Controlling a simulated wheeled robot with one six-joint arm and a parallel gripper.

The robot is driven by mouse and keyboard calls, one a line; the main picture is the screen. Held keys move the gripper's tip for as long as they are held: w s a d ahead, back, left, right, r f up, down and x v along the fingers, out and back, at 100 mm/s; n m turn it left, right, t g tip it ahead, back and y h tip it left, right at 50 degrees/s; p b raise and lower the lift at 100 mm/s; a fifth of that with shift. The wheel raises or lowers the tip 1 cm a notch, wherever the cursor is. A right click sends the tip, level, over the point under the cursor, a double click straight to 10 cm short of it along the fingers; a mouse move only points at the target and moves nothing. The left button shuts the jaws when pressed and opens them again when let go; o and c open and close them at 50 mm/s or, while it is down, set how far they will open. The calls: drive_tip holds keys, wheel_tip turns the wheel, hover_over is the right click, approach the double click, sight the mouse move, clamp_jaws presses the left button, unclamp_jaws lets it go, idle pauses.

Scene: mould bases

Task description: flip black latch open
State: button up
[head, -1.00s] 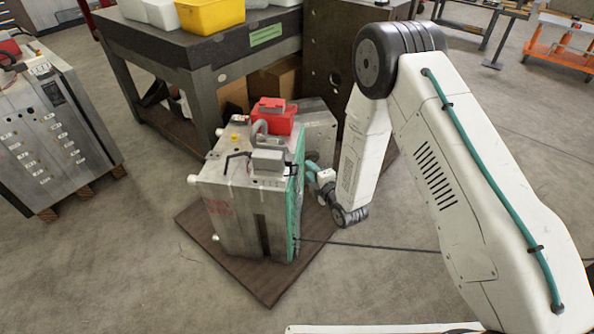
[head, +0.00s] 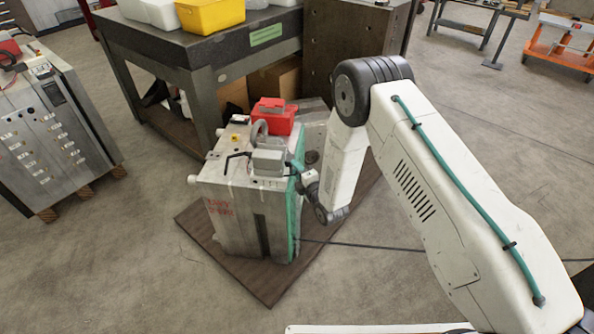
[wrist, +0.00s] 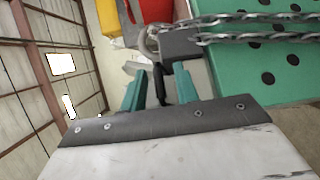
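In the wrist view a thin black latch (wrist: 160,82) hangs beside a grey connector housing (wrist: 180,43). My gripper (wrist: 158,82) has two teal fingers, spread apart, with the black latch showing in the gap between them. I cannot tell whether either finger touches it. In the head view the grey housing (head: 268,161) sits on top of the steel mould base (head: 232,210), and my gripper (head: 299,168) is at its right side, partly hidden. A black bent bar (head: 238,156) shows left of the housing; I cannot tell if it is the same latch.
A red block (head: 272,116) and a grey hose stand behind the housing. A teal plate (head: 295,215) forms the mould's right side; chains (wrist: 250,37) cross it in the wrist view. A heavy table (head: 200,60) stands behind. The floor in front is clear.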

clamp_jaws()
drive_tip(key=shift+f+m+t+y, duration=0.35)
drive_tip(key=shift+m+t+y, duration=0.05)
drive_tip(key=shift+m, duration=0.2)
drive_tip(key=shift+f+m+t, duration=0.3)
drive_tip(key=shift+m+t, duration=0.4)
drive_tip(key=shift+m, duration=0.2)
drive_tip(key=shift+d, duration=0.1)
unclamp_jaws()
drive_tip(key=shift+s, duration=0.1)
